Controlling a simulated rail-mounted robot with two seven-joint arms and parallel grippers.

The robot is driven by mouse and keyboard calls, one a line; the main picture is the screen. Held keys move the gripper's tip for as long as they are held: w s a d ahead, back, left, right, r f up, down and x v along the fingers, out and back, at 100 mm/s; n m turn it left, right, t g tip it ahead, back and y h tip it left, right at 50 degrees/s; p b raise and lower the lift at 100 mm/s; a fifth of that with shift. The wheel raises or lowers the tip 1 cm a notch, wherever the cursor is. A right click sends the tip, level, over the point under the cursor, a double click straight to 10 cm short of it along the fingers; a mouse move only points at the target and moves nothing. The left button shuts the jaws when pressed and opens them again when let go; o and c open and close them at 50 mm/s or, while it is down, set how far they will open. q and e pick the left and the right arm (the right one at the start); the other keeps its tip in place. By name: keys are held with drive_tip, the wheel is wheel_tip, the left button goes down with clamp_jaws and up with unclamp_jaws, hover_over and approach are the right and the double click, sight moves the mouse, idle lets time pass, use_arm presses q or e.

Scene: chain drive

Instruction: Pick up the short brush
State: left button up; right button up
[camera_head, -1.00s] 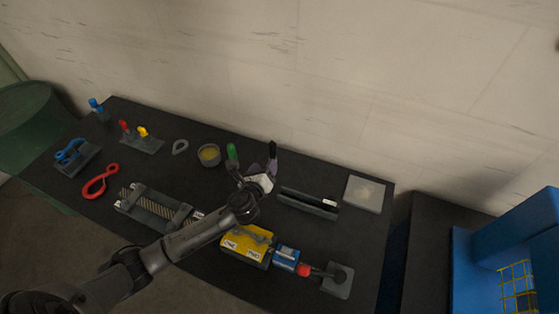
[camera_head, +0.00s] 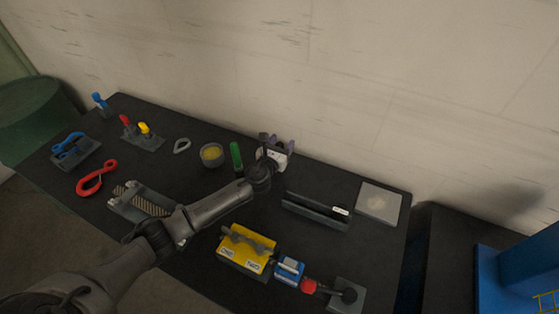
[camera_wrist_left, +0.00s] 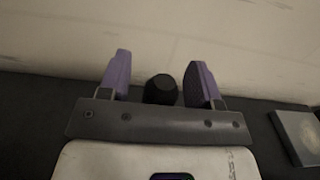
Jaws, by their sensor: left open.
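My left gripper (camera_head: 279,144) is at the back edge of the table, with its two purple fingers apart. In the left wrist view the open fingers (camera_wrist_left: 160,76) stand either side of a dark, round-topped handle (camera_wrist_left: 160,90), with a gap on each side. The handle appears to be the short brush, but its bristles are hidden. In the head view its dark top (camera_head: 263,138) shows just left of the fingers. A green upright handle (camera_head: 236,156) stands to the left of the gripper. My right gripper is not in view.
A round cup with yellow contents (camera_head: 211,155) stands left of the green handle. A dark open tray (camera_head: 314,212) and a pale square plate (camera_head: 378,203) lie to the right. A yellow block (camera_head: 245,252) and blue part (camera_head: 288,269) are near the front.

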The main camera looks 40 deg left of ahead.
use_arm(q)
drive_tip(key=shift+w, duration=0.15)
drive_tip(key=shift+c, duration=0.4)
drive_tip(key=c, duration=0.9)
drive_tip(key=shift+c, duration=0.2)
drive_tip(key=shift+r, duration=0.15)
